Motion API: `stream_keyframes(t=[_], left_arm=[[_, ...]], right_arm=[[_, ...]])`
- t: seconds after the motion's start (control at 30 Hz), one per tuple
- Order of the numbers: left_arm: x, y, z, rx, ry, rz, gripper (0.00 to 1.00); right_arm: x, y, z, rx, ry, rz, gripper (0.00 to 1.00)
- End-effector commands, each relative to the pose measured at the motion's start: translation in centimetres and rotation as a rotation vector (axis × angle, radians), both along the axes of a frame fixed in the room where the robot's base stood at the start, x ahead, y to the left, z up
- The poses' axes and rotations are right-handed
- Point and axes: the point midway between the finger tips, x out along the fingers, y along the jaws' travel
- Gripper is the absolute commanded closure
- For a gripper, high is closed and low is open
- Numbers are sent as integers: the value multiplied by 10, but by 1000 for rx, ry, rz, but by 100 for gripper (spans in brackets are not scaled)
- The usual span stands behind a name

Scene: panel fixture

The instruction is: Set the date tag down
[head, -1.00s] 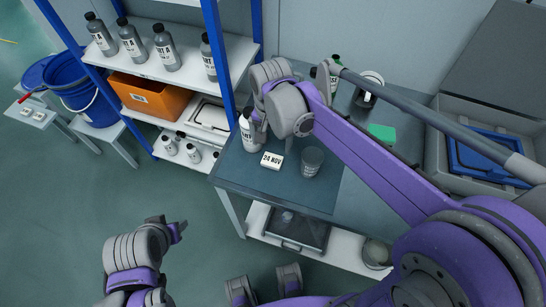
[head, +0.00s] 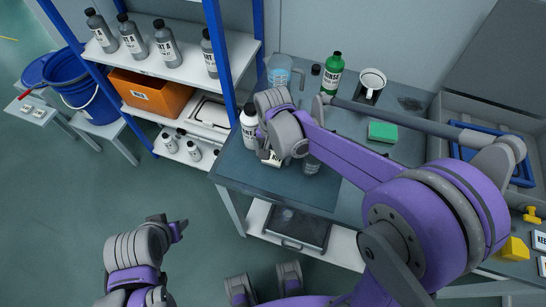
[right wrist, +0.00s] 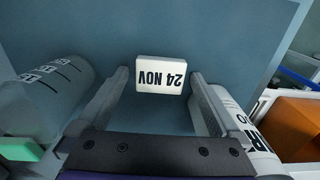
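The date tag (right wrist: 160,74), a small white block reading 24 NOV, lies on the dark mat on the bench. In the right wrist view it sits between the tips of my right gripper (right wrist: 160,80), which is open with a narrow gap on each side. In the head view my right gripper (head: 272,155) is over the tag and hides most of it. My left gripper (head: 180,230) is low at the left, away from the bench; its finger opening is not clear.
A white bottle (head: 249,125) stands just left of the right gripper, and a clear beaker (head: 312,163) just right; the wrist view shows both beside the fingers. A green bottle (head: 331,73), a jug (head: 280,72) and a green sponge (head: 382,132) are farther back.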

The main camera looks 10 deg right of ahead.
Motion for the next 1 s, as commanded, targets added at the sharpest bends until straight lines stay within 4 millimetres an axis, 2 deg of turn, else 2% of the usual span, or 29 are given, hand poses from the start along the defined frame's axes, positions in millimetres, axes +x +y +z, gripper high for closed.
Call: stream_keyframes(t=[0.03, 0.07, 0.4, 0.43, 0.47, 0.77, 0.87, 1.0], left_arm=[[0, 0, 0, 0, 0, 0, 50], [0, 0, 0, 0, 0, 0, 50], [0, 0, 0, 0, 0, 0, 50], [0, 0, 0, 0, 0, 0, 50], [0, 0, 0, 0, 0, 0, 50], [0, 0, 1, 0, 0, 0, 50], [0, 0, 2, 0, -1, 0, 50], [1, 0, 5, 0, -2, 0, 50]], right_arm=[[0, 0, 0, 0, 0, 0, 9], [0, 0, 0, 0, 0, 0, 14], [0, 0, 0, 0, 0, 0, 76], [0, 0, 0, 0, 0, 0, 78], [0, 0, 0, 0, 0, 0, 86], [0, 0, 5, 0, 0, 0, 87], [0, 0, 14, 0, 0, 0, 87], [0, 0, 37, 0, 0, 0, 87]])
